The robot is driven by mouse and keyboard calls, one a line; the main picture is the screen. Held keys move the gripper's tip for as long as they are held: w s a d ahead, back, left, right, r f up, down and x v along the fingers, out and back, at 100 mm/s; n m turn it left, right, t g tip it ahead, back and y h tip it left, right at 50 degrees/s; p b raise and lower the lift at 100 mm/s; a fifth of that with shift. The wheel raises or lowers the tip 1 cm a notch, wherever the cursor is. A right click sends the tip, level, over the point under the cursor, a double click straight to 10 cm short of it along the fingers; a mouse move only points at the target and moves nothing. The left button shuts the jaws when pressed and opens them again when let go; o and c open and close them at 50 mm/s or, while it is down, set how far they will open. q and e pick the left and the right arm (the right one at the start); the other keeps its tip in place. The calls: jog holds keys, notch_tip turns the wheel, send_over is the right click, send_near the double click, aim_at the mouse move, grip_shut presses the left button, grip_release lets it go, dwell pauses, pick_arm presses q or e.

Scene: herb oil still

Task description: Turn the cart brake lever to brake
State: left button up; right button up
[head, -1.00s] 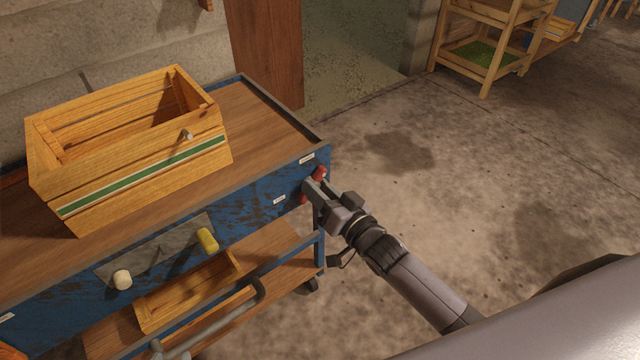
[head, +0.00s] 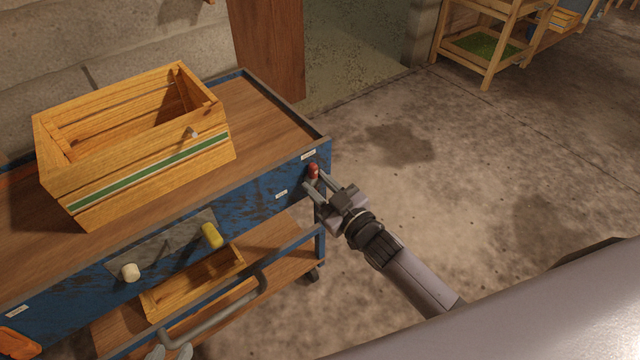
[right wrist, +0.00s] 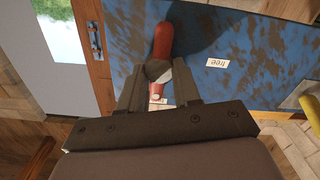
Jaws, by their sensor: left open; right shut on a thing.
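The brake lever (head: 313,170) is red with a grey metal part and sits at the right end of the cart's blue front. It also shows in the right wrist view (right wrist: 162,40), between the fingers. One red end is close to a small white label (right wrist: 157,99), whose text I cannot read. The "free" label (right wrist: 217,63) is off to the side. My right gripper (head: 313,181) is shut on the lever. My left gripper (head: 169,352) shows only as grey tips at the bottom edge, open, below the cart's handle bar.
The cart's wooden top (head: 270,115) carries a slatted crate (head: 150,165) with a green stripe. A yellow knob (head: 211,236) and a cream knob (head: 130,272) stick out of the front. A shallow tray (head: 195,285) is on the lower shelf. Floor to the right is clear.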

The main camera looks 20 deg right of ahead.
jog(key=shift+n, duration=0.3)
jog(key=o, duration=1.1)
jog(key=shift+c, duration=0.2)
jog(key=p+v, duration=0.1)
jog(key=v, duration=0.6)
jog(key=shift+s, duration=0.15)
